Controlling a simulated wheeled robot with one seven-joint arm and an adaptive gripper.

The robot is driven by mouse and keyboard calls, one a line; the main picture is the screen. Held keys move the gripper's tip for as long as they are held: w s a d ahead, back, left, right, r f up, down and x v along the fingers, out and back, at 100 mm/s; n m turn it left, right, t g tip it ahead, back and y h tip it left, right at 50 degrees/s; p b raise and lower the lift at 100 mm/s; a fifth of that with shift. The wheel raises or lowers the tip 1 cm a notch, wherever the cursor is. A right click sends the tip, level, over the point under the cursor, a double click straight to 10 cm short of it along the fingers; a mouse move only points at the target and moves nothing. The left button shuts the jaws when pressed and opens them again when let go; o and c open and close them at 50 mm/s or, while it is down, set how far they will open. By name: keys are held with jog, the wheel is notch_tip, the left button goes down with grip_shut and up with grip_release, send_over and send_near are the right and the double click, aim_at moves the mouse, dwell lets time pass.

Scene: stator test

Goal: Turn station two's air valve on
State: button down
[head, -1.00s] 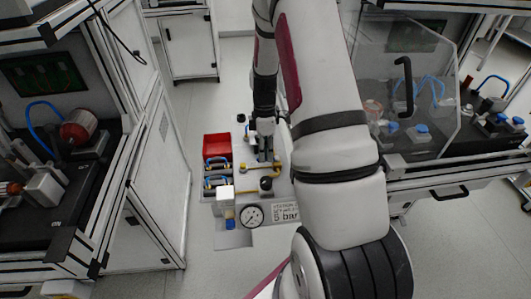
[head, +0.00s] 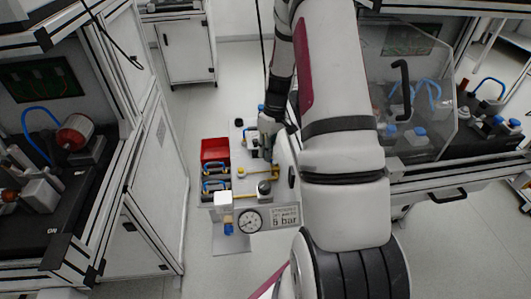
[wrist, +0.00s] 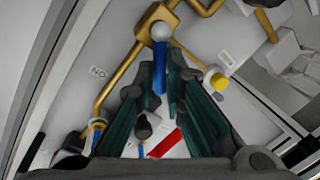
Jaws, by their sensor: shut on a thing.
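In the wrist view a valve has a blue lever (wrist: 159,79) with a pale round pivot (wrist: 160,31) on a brass fitting (wrist: 155,18). The lever points down the picture from the pivot, between the fingers of my gripper (wrist: 163,74), which is shut on it. A small label (wrist: 98,72), apparently ON upside down, lies left of the lever. Another small label (wrist: 226,58), too small to read, lies to the right. In the head view my gripper (head: 267,143) is at the far part of the air panel (head: 228,210); the lever is hidden there.
The panel carries a pressure gauge (head: 249,221), a 6 bar plate (head: 285,217) and a red bin (head: 214,150) at its left. Brass pipes (wrist: 122,78) and a yellow cap (wrist: 216,80) are close to the fingers. A white cabinet (head: 155,190) stands left, with floor between.

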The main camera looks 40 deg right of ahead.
jog(key=m, duration=0.1)
jog(key=d+m, duration=0.1)
jog(key=m, duration=0.2)
jog(key=shift+s+d+m+t, duration=0.15)
jog(key=shift+d+m+t, duration=0.15)
jog(key=shift+t, duration=0.1)
jog(key=shift+s+d+m+t, duration=0.15)
jog(key=shift+d+m, duration=0.05)
jog(key=shift+m, duration=0.65)
jog(key=shift+s+d+m+t, duration=0.15)
jog(key=shift+d+m, duration=0.05)
jog(key=shift+m, duration=0.65)
jog(key=c, duration=1.7)
grip_release()
jog(key=shift+o, duration=0.2)
